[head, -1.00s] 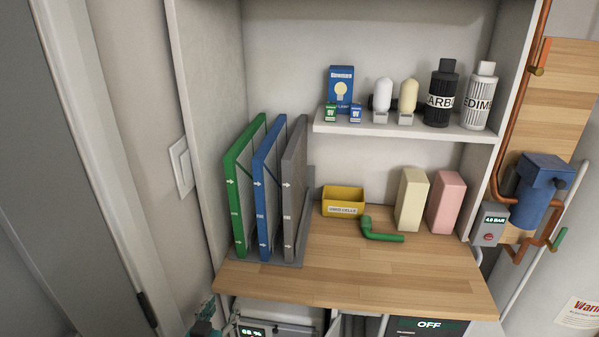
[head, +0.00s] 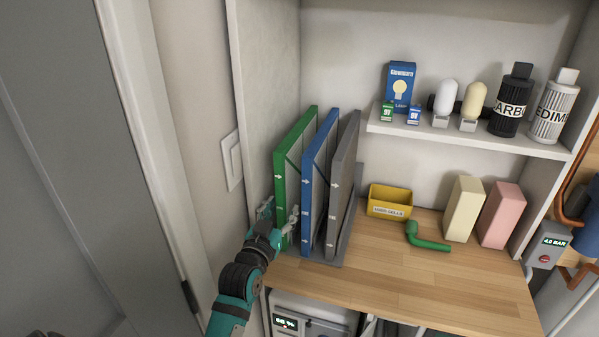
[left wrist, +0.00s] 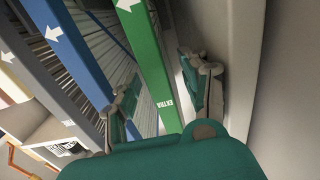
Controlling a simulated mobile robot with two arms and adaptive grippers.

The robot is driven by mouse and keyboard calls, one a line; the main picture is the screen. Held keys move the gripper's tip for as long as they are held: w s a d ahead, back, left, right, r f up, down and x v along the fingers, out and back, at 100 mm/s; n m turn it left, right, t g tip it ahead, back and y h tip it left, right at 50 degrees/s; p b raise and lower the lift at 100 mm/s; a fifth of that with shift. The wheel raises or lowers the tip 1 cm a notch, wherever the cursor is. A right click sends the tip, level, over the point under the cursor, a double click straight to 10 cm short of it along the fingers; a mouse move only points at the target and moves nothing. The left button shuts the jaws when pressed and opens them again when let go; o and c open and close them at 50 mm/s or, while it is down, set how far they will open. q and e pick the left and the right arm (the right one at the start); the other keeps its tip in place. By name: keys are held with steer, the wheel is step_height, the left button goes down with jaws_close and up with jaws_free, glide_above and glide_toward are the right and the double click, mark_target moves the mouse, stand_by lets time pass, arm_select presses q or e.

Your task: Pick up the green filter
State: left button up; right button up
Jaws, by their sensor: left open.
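The green filter (head: 281,190) stands upright at the left end of a grey rack, beside the blue filter (head: 308,200) and the grey filter (head: 334,205). My left gripper (head: 279,217) is open at the green filter's front edge, with one finger on each side of it. In the left wrist view the green filter (left wrist: 147,62) shows between the two open fingers (left wrist: 162,100), with the word EXTRA on its edge. Whether the fingers touch it I cannot tell. My right gripper is not in view.
The cabinet's side wall (head: 268,80) is close on the left of the green filter. A yellow bin (head: 390,200), a green pipe piece (head: 428,241), and cream (head: 463,208) and pink (head: 500,215) blocks stand to the right. The wooden counter's front (head: 430,285) is clear.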

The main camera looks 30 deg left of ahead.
mark_target(299, 175)
arm_select(q)
steer(key=x, duration=0.2)
steer(key=p+x, duration=0.1)
steer(key=x, duration=0.1)
steer(key=shift+w+f+p, duration=0.25)
steer(key=shift+w+p, duration=0.05)
steer(key=shift+w, duration=0.1)
steer(key=shift+w+a+f, duration=0.1)
steer(key=shift+w+a, duration=0.05)
steer(key=shift+w, duration=0.25)
steer(key=shift+s, duration=0.1)
steer(key=shift+c, duration=1.1)
jaws_close()
